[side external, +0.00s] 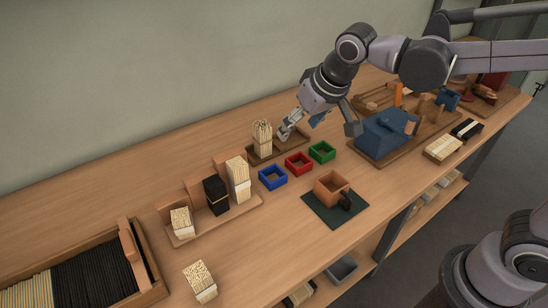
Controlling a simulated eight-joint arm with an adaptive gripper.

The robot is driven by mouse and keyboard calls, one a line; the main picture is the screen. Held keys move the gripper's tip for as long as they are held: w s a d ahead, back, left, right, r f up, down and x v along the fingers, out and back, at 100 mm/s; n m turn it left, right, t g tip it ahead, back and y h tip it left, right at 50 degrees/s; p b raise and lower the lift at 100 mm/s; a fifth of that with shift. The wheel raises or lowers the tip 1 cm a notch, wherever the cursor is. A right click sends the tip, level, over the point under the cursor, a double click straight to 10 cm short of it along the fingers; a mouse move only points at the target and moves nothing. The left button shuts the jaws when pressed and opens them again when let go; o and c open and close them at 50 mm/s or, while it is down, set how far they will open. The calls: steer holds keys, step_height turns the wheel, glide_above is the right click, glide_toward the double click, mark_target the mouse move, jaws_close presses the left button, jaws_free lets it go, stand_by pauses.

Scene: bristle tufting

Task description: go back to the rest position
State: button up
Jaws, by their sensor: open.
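My gripper (300,125) hangs from my arm over the back middle of the workbench, with its fingers apart. It looks empty. Its left finger is just right of a bundle of pale bristles (262,139) standing upright on a wooden tray (290,148). I cannot tell whether the finger touches the bundle. My wrist and forearm reach in from the upper right and hide part of the bench behind them.
Blue (273,178), red (298,163) and green (322,152) open boxes stand in front of the tray. An orange-brown block (331,188) sits on a dark green mat (327,212). A blue machine (384,135) stands right. Bristle bundles (238,178) stand left.

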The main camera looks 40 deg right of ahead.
steer(key=s+d+f+t, duration=0.2)
steer(key=s+d+f, duration=0.1)
steer(key=s+d, duration=0.8)
steer(key=shift+s+d+f, duration=0.3)
steer(key=shift+s+d, duration=0.05)
steer(key=shift+s, duration=0.45)
